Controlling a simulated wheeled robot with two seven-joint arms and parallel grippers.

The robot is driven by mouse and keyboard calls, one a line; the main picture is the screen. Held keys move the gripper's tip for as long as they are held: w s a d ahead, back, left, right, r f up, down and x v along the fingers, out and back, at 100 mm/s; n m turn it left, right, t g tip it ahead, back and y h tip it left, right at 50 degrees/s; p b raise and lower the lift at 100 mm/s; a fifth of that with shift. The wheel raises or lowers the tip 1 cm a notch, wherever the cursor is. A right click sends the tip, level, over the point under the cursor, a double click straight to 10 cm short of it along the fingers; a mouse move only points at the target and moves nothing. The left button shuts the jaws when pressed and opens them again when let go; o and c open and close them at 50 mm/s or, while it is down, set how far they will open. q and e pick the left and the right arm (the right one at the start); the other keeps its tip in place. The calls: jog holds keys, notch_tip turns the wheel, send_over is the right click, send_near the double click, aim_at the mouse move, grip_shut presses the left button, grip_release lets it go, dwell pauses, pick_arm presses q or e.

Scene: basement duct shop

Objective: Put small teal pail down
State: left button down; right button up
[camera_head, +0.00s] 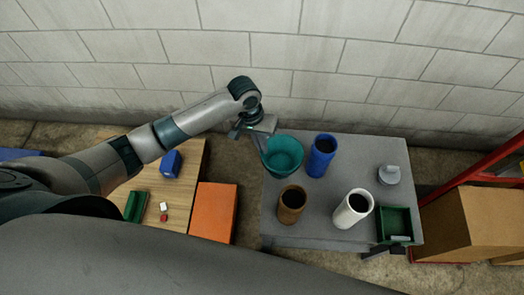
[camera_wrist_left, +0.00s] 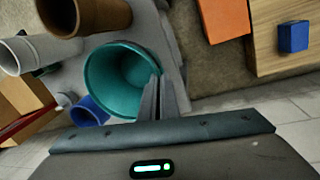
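The small teal pail (camera_head: 283,158) is upright or nearly so, at the back left corner of the grey table (camera_head: 325,208). My left gripper (camera_head: 251,131) is at the pail's left rim. In the left wrist view, the fingers (camera_wrist_left: 160,95) are close together with the rim of the pail (camera_wrist_left: 112,82) between them. The pail looks empty. Its base is hidden, so I cannot tell whether it touches the tabletop. My right gripper is not in view.
A blue cylinder (camera_head: 321,156) stands close right of the pail, and a brown one (camera_head: 291,205) in front. A white cylinder (camera_head: 352,210), grey lidded item (camera_head: 389,175) and green bin (camera_head: 396,222) are further right. A wooden table (camera_head: 185,190) and orange box (camera_head: 213,212) lie left.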

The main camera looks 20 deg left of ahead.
pick_arm(q)
jog(key=shift+r, duration=0.3)
dwell(0.4)
jog(key=s+a+r+b, duration=0.1)
jog(key=s+a+r, duration=0.5)
jog(key=s+r, duration=0.4)
jog(key=shift+s+a+r+n, duration=0.15)
jog(key=shift+s+a+n, duration=0.05)
jog(key=shift+a+n, duration=0.15)
